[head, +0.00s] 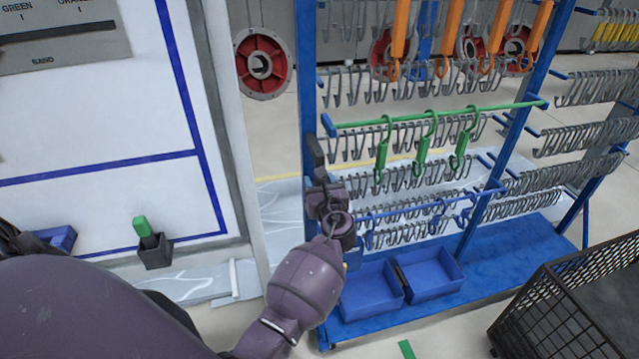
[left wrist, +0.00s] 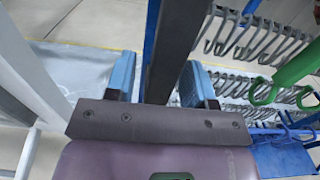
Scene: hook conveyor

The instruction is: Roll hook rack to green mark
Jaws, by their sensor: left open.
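The hook rack (head: 309,60) is a blue frame on a blue base, hung with rows of grey hooks and orange, green and blue ones. A green mark (head: 407,349) lies on the floor in front of the base. My left gripper (head: 322,178) is at the rack's left upright. In the left wrist view, its blue fingers (left wrist: 158,86) are apart, with a dark upright bar (left wrist: 176,45) of the rack running between them. I cannot tell whether they touch it. My right gripper is in neither view.
A white board panel (head: 100,130) stands close on the left, with a green-handled item in a dark holder (head: 153,249). Blue bins (head: 430,275) sit on the rack base. A black mesh crate (head: 570,300) stands at the lower right, near the base.

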